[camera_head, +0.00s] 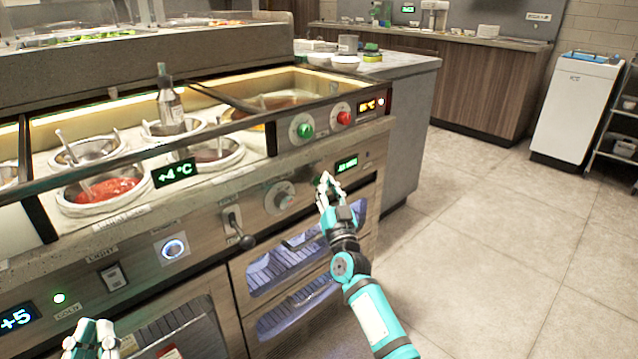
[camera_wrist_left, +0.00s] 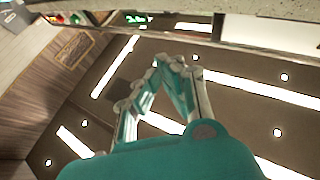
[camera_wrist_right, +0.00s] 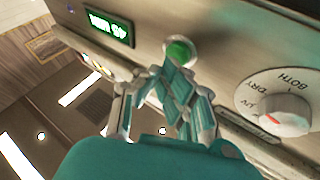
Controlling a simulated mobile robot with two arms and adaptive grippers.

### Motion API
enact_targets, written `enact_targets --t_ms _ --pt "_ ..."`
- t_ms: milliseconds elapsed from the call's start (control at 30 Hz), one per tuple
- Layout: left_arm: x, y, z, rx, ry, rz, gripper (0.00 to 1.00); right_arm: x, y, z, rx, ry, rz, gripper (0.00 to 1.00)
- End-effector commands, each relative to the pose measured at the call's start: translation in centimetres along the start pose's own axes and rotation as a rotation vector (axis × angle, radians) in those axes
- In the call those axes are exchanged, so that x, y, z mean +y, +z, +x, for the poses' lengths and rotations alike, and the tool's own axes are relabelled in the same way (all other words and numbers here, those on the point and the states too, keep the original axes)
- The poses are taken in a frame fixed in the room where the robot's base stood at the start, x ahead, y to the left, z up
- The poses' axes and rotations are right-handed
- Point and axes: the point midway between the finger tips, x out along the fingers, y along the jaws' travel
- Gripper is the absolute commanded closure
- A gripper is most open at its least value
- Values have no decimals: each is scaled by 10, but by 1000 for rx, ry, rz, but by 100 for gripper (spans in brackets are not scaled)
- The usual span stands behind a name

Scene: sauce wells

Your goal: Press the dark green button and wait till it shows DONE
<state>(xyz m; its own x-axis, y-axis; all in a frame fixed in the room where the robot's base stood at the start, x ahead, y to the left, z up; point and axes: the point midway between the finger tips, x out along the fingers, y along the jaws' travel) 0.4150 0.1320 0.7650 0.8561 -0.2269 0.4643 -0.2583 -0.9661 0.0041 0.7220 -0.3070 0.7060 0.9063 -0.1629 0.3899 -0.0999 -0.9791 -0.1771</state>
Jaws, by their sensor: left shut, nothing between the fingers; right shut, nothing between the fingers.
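The dark green button (camera_wrist_right: 180,52) sits on the steel front panel in the right wrist view, between a small green-lit display (camera_wrist_right: 110,28) and a selector knob (camera_wrist_right: 275,110). My right gripper (camera_wrist_right: 168,72) is shut and empty, its tips right at the button's lower edge; I cannot tell whether they touch it. In the head view the right gripper (camera_head: 325,182) hides the button, and the display (camera_head: 347,164) shows right above it, its text too small to read surely. My left gripper (camera_head: 92,330) is shut and empty at the bottom left, before the counter.
A lighter green button (camera_head: 305,130) and a red button (camera_head: 344,118) are on the upper panel. A lever (camera_head: 240,235) and a blue-lit round button (camera_head: 174,248) are left of the knob. Sauce wells (camera_head: 105,190) are behind. The floor at right is clear.

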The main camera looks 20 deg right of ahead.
Motion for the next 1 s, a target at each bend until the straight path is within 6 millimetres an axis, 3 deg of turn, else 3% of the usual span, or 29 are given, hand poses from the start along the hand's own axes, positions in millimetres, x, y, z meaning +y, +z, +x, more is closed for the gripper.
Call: enact_targets --t_ms 1000 --pt "2 -10 0 61 3 -3 100 -4 4 7 0 0 0 100"
